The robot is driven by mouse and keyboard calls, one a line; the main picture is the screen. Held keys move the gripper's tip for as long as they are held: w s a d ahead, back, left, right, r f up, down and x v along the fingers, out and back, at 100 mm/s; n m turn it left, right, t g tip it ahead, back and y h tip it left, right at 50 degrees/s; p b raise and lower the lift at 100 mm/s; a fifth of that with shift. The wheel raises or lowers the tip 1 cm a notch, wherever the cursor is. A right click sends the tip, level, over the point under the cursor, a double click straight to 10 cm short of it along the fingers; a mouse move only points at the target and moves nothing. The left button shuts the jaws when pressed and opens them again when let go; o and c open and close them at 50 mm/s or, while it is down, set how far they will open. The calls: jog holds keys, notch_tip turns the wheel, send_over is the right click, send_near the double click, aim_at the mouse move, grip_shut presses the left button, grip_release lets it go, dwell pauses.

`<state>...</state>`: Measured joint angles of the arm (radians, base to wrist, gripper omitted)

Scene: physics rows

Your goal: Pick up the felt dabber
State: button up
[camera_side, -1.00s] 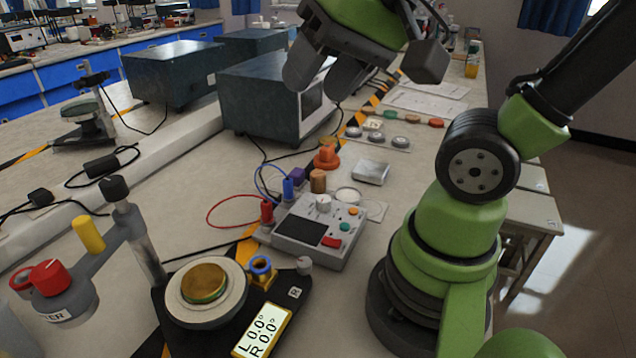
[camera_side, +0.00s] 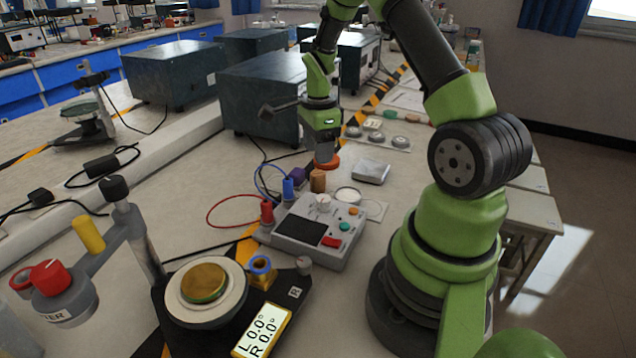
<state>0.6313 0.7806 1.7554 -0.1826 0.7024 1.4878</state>
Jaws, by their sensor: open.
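My gripper (camera_side: 325,153) points straight down over an orange knobbed piece (camera_side: 332,164), which looks like the felt dabber. Its jaws are open. The grey fingers are at the height of the orange piece's upper part and hide most of it. Only part of its orange base shows at the right and below. I cannot tell whether the fingers touch it. A brown cylinder (camera_side: 318,181) stands just in front of it.
A purple block (camera_side: 298,175) and a blue plug (camera_side: 288,188) stand close at the left front. A grey control box (camera_side: 315,232) is in front. A silver box (camera_side: 371,171) is at the right, and a dark cabinet (camera_side: 258,98) stands behind left.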

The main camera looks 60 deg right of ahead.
aim_at(318, 173)
notch_tip(318, 173, down, 9)
jog(key=shift+w, duration=0.1)
jog(key=c, duration=0.7)
